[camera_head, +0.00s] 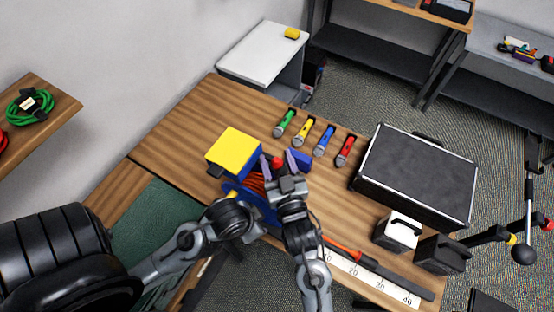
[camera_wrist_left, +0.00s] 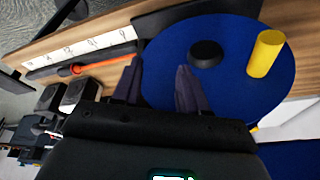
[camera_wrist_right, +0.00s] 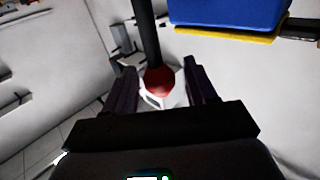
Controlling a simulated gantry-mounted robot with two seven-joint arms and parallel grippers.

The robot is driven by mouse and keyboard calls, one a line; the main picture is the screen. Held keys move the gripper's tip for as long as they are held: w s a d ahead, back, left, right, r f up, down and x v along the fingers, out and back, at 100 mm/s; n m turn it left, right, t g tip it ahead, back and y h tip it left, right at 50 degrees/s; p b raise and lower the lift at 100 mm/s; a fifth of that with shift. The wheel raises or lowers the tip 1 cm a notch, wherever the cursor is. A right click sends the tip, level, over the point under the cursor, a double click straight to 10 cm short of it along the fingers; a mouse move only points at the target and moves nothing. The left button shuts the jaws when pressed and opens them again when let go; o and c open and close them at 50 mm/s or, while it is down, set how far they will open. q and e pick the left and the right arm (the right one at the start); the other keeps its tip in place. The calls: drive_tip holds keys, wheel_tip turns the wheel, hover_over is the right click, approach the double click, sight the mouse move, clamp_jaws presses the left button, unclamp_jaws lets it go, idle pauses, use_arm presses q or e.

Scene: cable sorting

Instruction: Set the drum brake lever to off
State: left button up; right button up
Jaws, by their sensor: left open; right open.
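The cable drum (camera_head: 266,209) is blue with orange cable, standing at the bench's near edge, partly hidden by my arms. The brake lever shows in the right wrist view as a black rod (camera_wrist_right: 146,35) ending in a red knob (camera_wrist_right: 159,80); the knob also shows in the head view (camera_head: 277,162). My right gripper (camera_head: 277,156) is open, its fingers on either side of the knob; contact cannot be told. My left gripper (camera_wrist_left: 160,68) is open and empty in front of the drum's flat blue side (camera_wrist_left: 222,85), which has a yellow crank handle (camera_wrist_left: 266,53) and black hub (camera_wrist_left: 205,53).
A blue box with a yellow top (camera_head: 234,147) stands just left of my right gripper. Several coloured handheld pieces (camera_head: 323,141) lie along the bench's far side.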

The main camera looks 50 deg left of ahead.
clamp_jaws()
idle(0.4)
drive_tip(key=shift+w, duration=0.1)
drive_tip(key=shift+w+d+f+m+t+y+b, duration=0.3)
drive_tip(key=shift+d+m+t+y+b, duration=0.25)
drive_tip(key=shift+d+m+t+b, duration=0.4)
drive_tip(key=shift+w+d+f+m+t+y+b, duration=0.2)
drive_tip(key=shift+d+m+t+y+b, duration=0.4)
drive_tip(key=shift+m+b, duration=0.6)
drive_tip(key=shift+w+d+f+m+t+y+b, duration=0.2)
drive_tip(key=shift+d+f+m+t+y+b, duration=0.2)
drive_tip(key=shift+d+m+t+b, duration=0.45)
drive_tip(key=shift+d+m, duration=0.1)
drive_tip(key=shift+m, duration=0.2)
